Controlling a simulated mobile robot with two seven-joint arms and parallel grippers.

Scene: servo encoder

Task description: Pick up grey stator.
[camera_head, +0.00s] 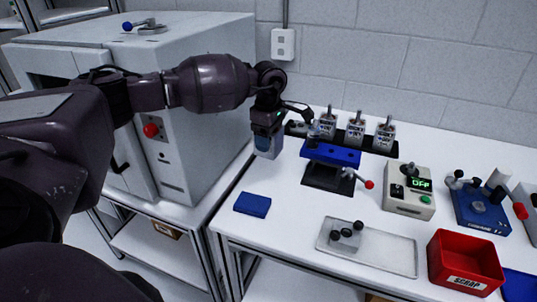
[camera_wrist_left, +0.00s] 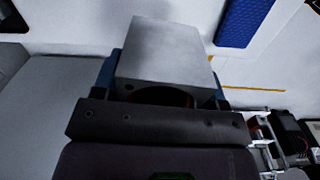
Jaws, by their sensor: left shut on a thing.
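My left gripper (camera_head: 267,132) is above the back left part of the white table and is shut on a grey stator. The stator (camera_head: 268,151) hangs below the fingers in the head view, apparently clear of the table top. In the left wrist view the stator (camera_wrist_left: 168,55) is a plain grey block with a dark round opening, between the blue fingers of my left gripper (camera_wrist_left: 165,85). The fingers hide its sides. My right gripper is in neither view.
A blue pad (camera_head: 253,204) lies near the table's left edge. A blue-topped fixture (camera_head: 331,154), a rack of grey units (camera_head: 355,131), a control box (camera_head: 409,191) reading OFF, a metal tray (camera_head: 387,252) and a red SCRAP bin (camera_head: 465,260) stand to the right. A grey cabinet (camera_head: 205,135) is at left.

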